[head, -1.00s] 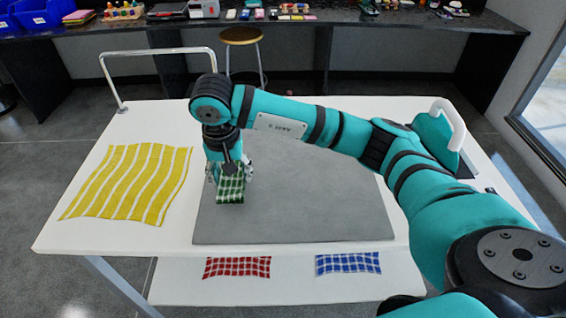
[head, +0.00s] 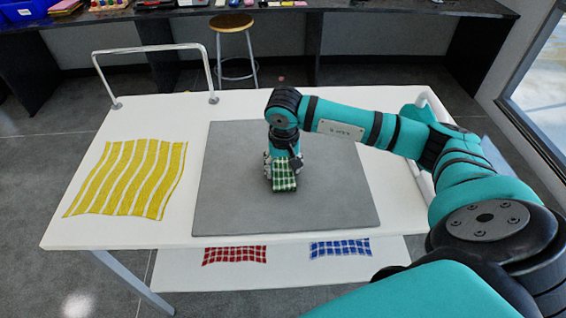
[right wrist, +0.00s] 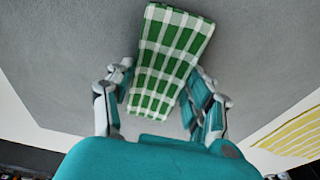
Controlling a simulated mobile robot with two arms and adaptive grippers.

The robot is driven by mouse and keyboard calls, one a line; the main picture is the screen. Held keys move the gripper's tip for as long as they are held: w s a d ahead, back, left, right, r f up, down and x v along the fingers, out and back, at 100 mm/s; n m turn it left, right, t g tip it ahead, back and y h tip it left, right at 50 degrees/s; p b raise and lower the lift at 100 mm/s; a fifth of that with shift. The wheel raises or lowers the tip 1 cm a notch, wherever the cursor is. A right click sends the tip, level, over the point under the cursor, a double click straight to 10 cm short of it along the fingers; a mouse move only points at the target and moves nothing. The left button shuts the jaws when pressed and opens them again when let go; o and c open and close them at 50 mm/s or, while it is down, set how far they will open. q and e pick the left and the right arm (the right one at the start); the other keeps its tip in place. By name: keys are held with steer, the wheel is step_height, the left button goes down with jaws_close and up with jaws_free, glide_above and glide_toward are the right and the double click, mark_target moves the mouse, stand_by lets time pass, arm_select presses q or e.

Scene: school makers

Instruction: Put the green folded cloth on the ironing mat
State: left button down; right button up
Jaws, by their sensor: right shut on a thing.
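The green folded cloth (head: 284,178) has a green and white check and is in my right gripper (head: 282,165), over the middle of the grey ironing mat (head: 340,205). In the right wrist view the cloth (right wrist: 168,62) lies between the two fingers of my right gripper (right wrist: 162,100), with grey mat (right wrist: 270,50) behind it. My right gripper is shut on the cloth. I cannot tell whether the cloth touches the mat. My left gripper is out of view.
A yellow striped cloth (head: 128,178) lies on the white table (head: 90,235), left of the mat. A red checked cloth (head: 235,255) and a blue checked cloth (head: 340,248) lie on a lower white shelf (head: 290,275). A metal rail (head: 150,50) stands at the back left.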

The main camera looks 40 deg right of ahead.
mark_target(283, 172)
steer(key=shift+f+b, duration=0.2)
steer(key=shift+b, duration=0.15)
steer(key=o, duration=0.9)
steer(key=shift+r, duration=0.1)
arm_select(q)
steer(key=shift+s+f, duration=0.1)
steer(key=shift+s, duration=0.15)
arm_select(e)
steer(key=shift+r+p, duration=0.2)
steer(key=shift+p, duration=0.15)
steer(key=shift+r, duration=0.25)
arm_select(q)
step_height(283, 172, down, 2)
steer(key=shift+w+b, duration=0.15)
steer(key=shift+b, duration=1.05)
arm_select(e)
steer(key=r, duration=0.3)
steer(key=s+r, duration=0.1)
steer(key=r, duration=0.3)
steer(key=a+r, duration=0.1)
steer(key=r, duration=0.3)
steer(key=shift+s+r, duration=0.15)
steer(key=shift+s, duration=0.1)
